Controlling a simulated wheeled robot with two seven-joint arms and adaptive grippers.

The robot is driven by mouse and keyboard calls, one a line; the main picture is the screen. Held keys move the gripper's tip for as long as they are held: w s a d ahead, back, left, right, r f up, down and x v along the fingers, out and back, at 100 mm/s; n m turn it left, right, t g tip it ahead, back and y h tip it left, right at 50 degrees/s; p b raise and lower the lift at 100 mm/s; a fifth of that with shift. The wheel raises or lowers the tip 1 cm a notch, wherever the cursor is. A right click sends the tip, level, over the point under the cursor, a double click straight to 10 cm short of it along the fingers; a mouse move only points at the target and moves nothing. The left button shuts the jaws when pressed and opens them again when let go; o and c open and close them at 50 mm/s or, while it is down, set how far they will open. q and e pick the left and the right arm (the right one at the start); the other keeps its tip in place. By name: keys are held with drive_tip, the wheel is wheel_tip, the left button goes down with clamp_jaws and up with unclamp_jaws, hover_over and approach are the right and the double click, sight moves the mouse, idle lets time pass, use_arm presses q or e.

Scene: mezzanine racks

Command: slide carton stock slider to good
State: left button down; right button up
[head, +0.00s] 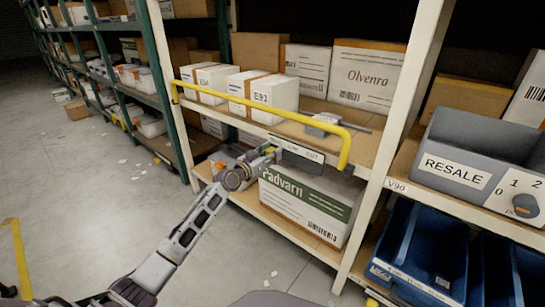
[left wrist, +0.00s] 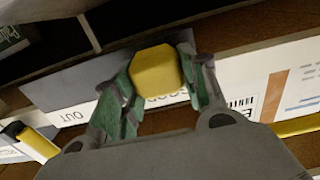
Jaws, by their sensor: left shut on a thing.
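The carton stock slider is a grey plate (head: 300,152) with a white label strip on the shelf's front edge, above the Radvarn carton. In the head view, LOW and OUT show on its strip. My left gripper (head: 268,150) covers the strip's left end. In the left wrist view, the plate (left wrist: 65,88) appears upside down, and my left gripper (left wrist: 158,78) is shut on the yellow slider knob (left wrist: 155,70). The knob partly covers the word GOOD, and OUT shows to the left. LOW is hidden there. My right gripper is not in view.
A yellow guard rail (head: 250,123) runs in front of the upper shelf, close to my left gripper. The Radvarn carton (head: 308,207) stands on the shelf below. A grey RESALE bin (head: 450,177) with a dial (head: 524,205) and blue bins (head: 420,248) are to the right. Floor at left is mostly clear.

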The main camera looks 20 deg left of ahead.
use_arm(q)
drive_tip(key=shift+a, duration=0.25)
drive_tip(key=c, duration=0.8)
unclamp_jaws()
drive_tip(key=shift+w+a, duration=0.1)
drive_tip(key=shift+s, duration=0.2)
drive_tip(key=shift+v, duration=1.05)
drive_tip(key=v, duration=0.9)
drive_tip(key=shift+s, duration=0.3)
